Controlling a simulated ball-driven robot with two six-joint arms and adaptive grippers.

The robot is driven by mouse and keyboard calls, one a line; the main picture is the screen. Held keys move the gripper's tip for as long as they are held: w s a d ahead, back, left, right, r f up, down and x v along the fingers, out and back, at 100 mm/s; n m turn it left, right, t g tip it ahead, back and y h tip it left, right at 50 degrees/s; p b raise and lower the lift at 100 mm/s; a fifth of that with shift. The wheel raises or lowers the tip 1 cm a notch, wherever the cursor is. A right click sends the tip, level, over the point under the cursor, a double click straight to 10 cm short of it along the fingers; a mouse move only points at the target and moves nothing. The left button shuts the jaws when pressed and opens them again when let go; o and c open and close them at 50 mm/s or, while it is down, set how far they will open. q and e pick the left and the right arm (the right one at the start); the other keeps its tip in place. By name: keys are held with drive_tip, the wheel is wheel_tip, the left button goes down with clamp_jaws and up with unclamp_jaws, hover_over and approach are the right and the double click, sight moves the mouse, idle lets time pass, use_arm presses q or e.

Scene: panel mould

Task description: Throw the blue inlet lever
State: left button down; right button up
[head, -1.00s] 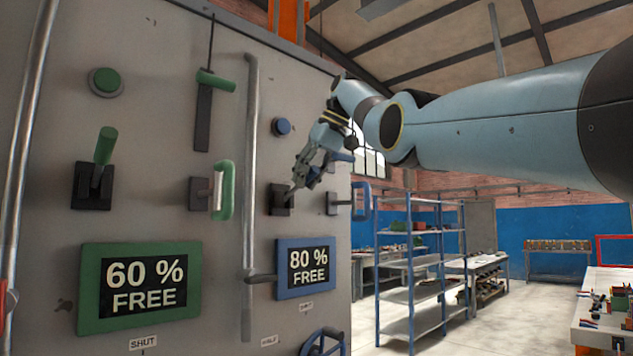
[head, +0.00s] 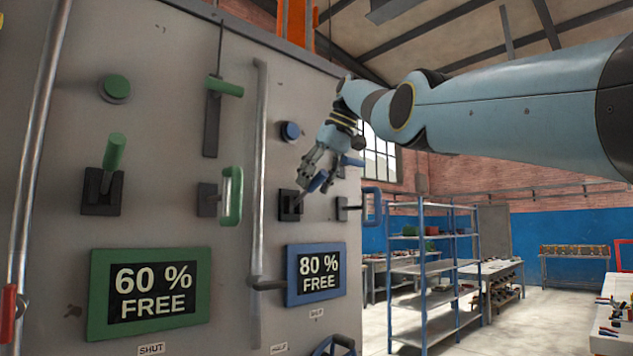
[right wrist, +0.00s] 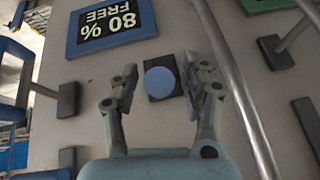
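The blue inlet lever (head: 317,182) stands out from a dark base plate (head: 289,206) on the grey panel, above the blue-framed "80 % FREE" display (head: 316,274). Its handle tilts up and to the right in the head view. In the right wrist view its round blue end (right wrist: 160,82) faces the camera in front of the dark plate. My right gripper (head: 318,167) is at the lever; its fingers (right wrist: 162,90) are spread on either side of the blue end, with visible gaps. It holds nothing. My left gripper is not in view.
A blue button (head: 291,131) is above the lever and a blue D-handle (head: 374,206) to its right. A vertical pipe (head: 259,170) runs to its left. Farther left are a green lever (head: 114,152) and green handle (head: 232,196). Shelving (head: 424,270) stands beyond the panel.

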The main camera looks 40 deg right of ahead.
drive_tip(key=v, duration=0.7)
drive_tip(key=shift+s+r, duration=0.1)
drive_tip(key=shift+r, duration=0.05)
idle(0.8)
